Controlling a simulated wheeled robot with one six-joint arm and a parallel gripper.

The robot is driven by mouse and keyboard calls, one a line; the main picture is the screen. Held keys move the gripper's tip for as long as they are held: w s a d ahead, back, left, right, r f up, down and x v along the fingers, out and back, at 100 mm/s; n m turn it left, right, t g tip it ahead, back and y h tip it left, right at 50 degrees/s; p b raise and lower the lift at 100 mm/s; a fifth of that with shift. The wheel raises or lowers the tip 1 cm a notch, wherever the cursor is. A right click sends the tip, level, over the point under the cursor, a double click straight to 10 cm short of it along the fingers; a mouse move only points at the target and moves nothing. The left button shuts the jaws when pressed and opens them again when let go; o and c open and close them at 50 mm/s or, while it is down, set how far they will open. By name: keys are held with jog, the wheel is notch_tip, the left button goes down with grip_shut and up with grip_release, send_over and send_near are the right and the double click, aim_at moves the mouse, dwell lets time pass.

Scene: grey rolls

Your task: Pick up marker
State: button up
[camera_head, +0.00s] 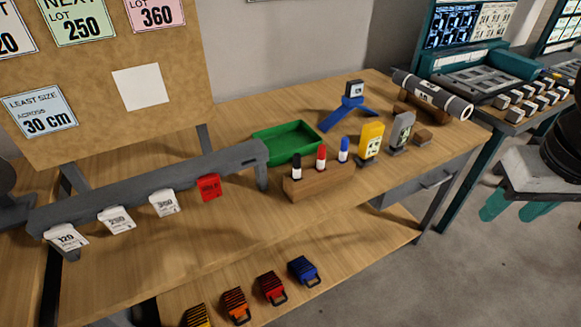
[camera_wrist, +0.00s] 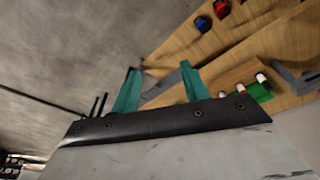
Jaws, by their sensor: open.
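Three markers stand upright in a wooden block (camera_head: 318,183) on the bench: a black one (camera_head: 297,168), a red one (camera_head: 321,158) and a blue one (camera_head: 344,150), each with a white part. In the wrist view, small marker ends, one of them red (camera_wrist: 241,90), show at the right. My gripper (camera_head: 515,204) has teal fingers and is at the right of the head view, over the floor and well apart from the markers. In the wrist view its two fingers (camera_wrist: 160,70) stand apart with nothing between them.
A green tray (camera_head: 287,143) lies behind the block. A yellow device (camera_head: 371,142) and a grey one (camera_head: 402,131) stand to its right, near a blue stand (camera_head: 349,112). A grey rail (camera_head: 150,185) with tags runs left. Coloured handled blocks (camera_head: 270,287) sit on the lower shelf.

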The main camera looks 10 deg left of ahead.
jog(key=w+a+f+n+t, duration=0.1)
jog(key=w+f+t, duration=0.1)
jog(key=w, duration=0.5)
jog(key=w+f+n+t, duration=0.1)
jog(key=w+f+t, duration=0.15)
jog(key=w, duration=0.55)
jog(key=n+t+y, duration=0.3)
jog(key=n+y, duration=0.4)
jog(key=y, duration=0.3)
send_near(324, 160)
jog(key=x, duration=0.5)
jog(key=shift+w+f, duration=0.1)
jog(key=shift+f, duration=0.1)
jog(key=shift+w+a+f, duration=0.15)
jog(key=shift+a, duration=0.1)
jog(key=x, duration=0.7)
jog(key=shift+a, duration=0.1)
jog(key=shift+r, duration=0.2)
jog(key=shift+c, duration=0.4)
grip_shut()
